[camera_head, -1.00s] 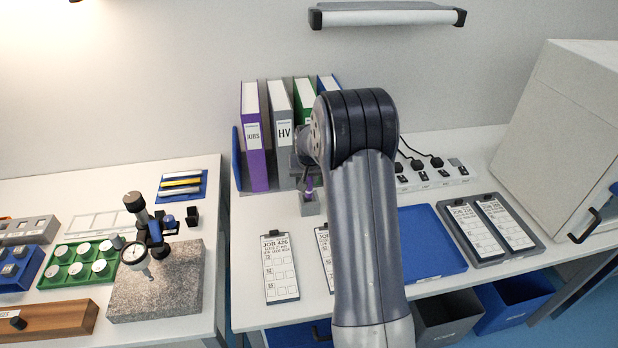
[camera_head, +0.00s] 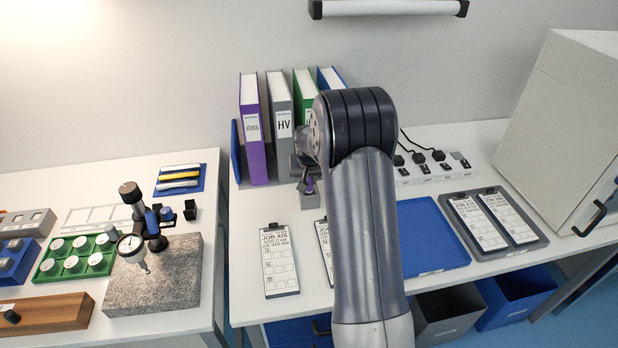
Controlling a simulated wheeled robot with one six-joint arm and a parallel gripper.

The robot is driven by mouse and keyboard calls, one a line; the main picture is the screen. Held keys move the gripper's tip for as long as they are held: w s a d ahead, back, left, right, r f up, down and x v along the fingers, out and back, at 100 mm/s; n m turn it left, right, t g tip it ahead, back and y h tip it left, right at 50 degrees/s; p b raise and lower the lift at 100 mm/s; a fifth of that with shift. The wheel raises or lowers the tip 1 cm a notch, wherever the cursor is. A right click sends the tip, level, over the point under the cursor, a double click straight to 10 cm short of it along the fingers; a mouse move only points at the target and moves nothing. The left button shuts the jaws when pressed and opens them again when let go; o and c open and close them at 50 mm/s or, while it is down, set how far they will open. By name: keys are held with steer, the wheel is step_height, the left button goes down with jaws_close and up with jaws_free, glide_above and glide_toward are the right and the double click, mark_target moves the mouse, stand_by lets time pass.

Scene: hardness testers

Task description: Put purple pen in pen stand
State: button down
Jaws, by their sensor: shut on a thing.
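The purple pen (camera_head: 310,186) shows as a small purple piece just left of my arm, in front of the binders. My gripper (camera_head: 307,176) is shut on the pen and is mostly hidden behind my arm link. A small grey block-like stand (camera_head: 311,202) is on the table directly below the pen. It looks like the pen stand. The pen's lower end is at or just above the stand; I cannot tell whether it is inside it.
Several binders, including a purple one (camera_head: 253,130) and a grey HV one (camera_head: 281,125), stand behind the gripper. A clipboard (camera_head: 279,260) lies in front. A blue tray (camera_head: 432,238) and a power strip (camera_head: 432,170) are to the right. A granite-based gauge stand (camera_head: 155,280) is left.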

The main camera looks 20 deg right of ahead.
steer(key=shift+f, duration=0.35)
steer(key=c, duration=1.2)
jaws_free()
steer(key=shift+c, duration=0.2)
steer(key=b+v, duration=0.1)
steer(key=v, duration=0.9)
steer(key=shift+r, duration=0.35)
steer(key=shift+s, duration=0.15)
steer(key=p+x, duration=0.1)
steer(key=x, duration=0.9)
steer(key=shift+w+f, duration=0.2)
steer(key=shift+f, duration=0.1)
steer(key=shift+r, duration=0.45)
